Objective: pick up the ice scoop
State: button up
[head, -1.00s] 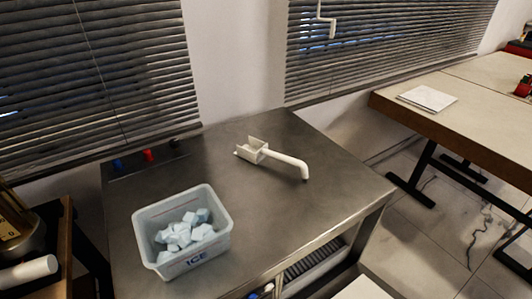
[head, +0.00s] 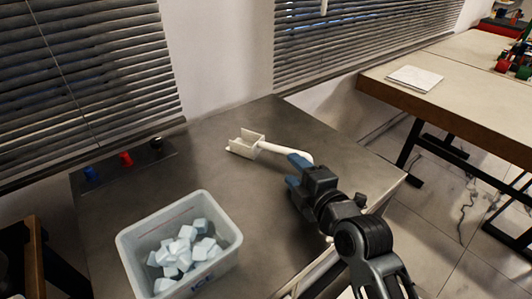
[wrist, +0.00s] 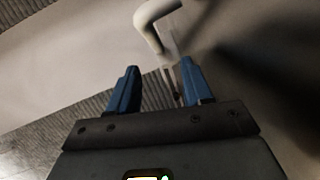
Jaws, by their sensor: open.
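The ice scoop (head: 246,144) is white, with a squared open head and a long handle that bends down at its end. It lies on the grey metal counter (head: 210,180). In the head view my gripper (head: 294,172) is at the handle's right end, its blue fingertips overlapping the handle there. In the wrist view the bent handle (wrist: 152,20) shows beyond the fingertips, near the top centre. My gripper (wrist: 158,80) is open, with nothing between its fingers. The handle's tip is partly hidden by my gripper in the head view.
A clear bin of ice (head: 180,245) stands at the counter's front left. Blue, red and black knobs (head: 126,159) line a panel at the back left. Window blinds (head: 90,80) rise behind. A wooden table (head: 440,95) stands to the right, across a gap.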

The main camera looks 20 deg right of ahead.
aim_at(279, 152)
jog(key=shift+w+r+n, duration=0.1)
jog(key=shift+w+n, duration=0.2)
jog(key=shift+w, duration=0.6)
jog(key=p+x, duration=0.1)
jog(key=x, duration=0.6)
jog(key=shift+w+d+p, duration=0.1)
jog(key=shift+w+p, duration=0.1)
jog(key=shift+p, duration=0.2)
grip_shut()
